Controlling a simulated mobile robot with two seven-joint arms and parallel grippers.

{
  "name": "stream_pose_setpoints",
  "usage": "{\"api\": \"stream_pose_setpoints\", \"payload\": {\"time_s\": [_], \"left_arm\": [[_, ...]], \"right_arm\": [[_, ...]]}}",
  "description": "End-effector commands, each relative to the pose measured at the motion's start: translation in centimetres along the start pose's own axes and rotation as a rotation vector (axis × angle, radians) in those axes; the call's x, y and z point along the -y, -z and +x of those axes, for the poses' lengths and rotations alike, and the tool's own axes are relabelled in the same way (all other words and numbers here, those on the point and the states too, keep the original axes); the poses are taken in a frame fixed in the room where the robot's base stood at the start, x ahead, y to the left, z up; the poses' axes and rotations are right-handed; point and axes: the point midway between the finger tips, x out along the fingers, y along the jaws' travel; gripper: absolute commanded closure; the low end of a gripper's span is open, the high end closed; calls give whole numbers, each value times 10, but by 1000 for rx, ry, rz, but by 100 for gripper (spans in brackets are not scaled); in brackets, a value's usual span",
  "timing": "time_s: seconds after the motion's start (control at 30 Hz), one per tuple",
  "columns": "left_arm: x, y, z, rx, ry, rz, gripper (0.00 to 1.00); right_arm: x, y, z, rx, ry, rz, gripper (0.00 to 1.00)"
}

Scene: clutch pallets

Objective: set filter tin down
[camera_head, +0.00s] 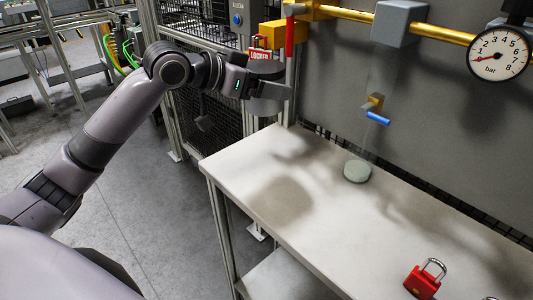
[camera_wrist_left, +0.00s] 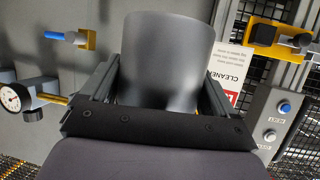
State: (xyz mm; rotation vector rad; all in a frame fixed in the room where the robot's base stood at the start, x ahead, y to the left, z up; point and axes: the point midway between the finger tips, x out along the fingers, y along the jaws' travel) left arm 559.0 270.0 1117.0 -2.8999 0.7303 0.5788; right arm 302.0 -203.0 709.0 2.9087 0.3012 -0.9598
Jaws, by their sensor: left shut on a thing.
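The filter tin, a plain dark grey cylinder (camera_wrist_left: 167,50), sits between the two fingers of my left gripper (camera_wrist_left: 160,85) in the left wrist view. The fingers press on its opposite sides, and its lower part is hidden behind the gripper body. In the head view my left gripper (camera_head: 272,92) is at the upper middle, raised above the far left end of the pale workbench (camera_head: 325,235). My right gripper is not in view.
A red padlock (camera_head: 422,281) stands at the front right. A pressure gauge (camera_head: 499,53) and a yellow pipe (camera_head: 345,14) are on the back panel. The bench's left part is clear.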

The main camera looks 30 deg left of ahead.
Motion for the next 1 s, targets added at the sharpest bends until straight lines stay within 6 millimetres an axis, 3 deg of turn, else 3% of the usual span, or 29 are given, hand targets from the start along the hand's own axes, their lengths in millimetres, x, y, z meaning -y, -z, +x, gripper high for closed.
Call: {"api": "stream_pose_setpoints", "payload": {"time_s": [0.2,0.4,0.67,0.9,1.0], "left_arm": [[0,-55,22,3,-1,-4,51],[0,-95,39,1,1,-2,51],[0,-113,47,-3,1,0,51],[0,-145,60,0,0,-3,51],[0,-148,62,-4,1,0,51]], "right_arm": [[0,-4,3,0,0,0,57],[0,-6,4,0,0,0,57],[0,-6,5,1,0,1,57],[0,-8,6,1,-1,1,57],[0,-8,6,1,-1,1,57]]}}
